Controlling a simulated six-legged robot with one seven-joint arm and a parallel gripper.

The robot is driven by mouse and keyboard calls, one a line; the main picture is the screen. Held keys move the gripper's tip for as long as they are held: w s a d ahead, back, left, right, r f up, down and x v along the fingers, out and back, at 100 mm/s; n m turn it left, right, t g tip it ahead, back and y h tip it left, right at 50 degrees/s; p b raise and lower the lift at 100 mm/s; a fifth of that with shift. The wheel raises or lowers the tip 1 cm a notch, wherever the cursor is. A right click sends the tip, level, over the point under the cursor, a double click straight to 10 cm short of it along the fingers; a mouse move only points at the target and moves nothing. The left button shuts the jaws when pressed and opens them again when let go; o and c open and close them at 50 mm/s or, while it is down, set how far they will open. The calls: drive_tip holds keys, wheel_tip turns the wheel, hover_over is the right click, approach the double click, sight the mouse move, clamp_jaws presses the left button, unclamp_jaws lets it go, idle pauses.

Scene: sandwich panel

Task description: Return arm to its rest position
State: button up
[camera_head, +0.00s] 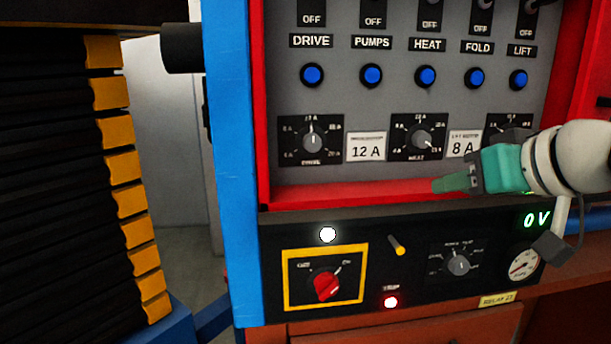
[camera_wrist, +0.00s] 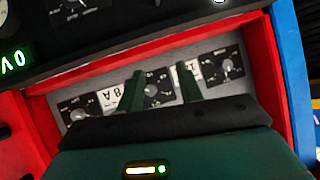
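My gripper (camera_head: 447,184), teal with a white wrist behind it, reaches in from the right in the head view. It is in front of the panel's lower red frame edge (camera_head: 330,193), below the 8 A label (camera_head: 462,146). In the wrist view its two green fingers (camera_wrist: 162,88) stand apart with nothing between them. The wrist view shows the panel roughly upside down, with a dial (camera_wrist: 157,88) visible behind the gap. From the head view alone I cannot tell whether the fingertips touch the frame.
The grey panel (camera_head: 380,92) carries blue buttons and dials. Below it are a red rotary switch (camera_head: 327,286), a lit red trip lamp (camera_head: 391,302), a yellow-tipped lever (camera_head: 398,246) and a 0 V display (camera_head: 537,219). A blue post (camera_head: 232,160) and black-and-orange stack (camera_head: 70,180) stand left.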

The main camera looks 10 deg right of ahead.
drive_tip(key=s+a+f+g+h, duration=0.1)
drive_tip(key=s+a+f+g, duration=0.2)
drive_tip(key=f, duration=1.1)
drive_tip(key=s+a+f+m+g+h, duration=0.1)
drive_tip(key=a+f, duration=0.6)
drive_tip(key=f, duration=0.7)
drive_tip(key=s+g+h, duration=0.1)
drive_tip(key=s+g, duration=0.1)
drive_tip(key=s, duration=0.1)
drive_tip(key=shift+f, duration=0.4)
drive_tip(key=shift+a, duration=0.2)
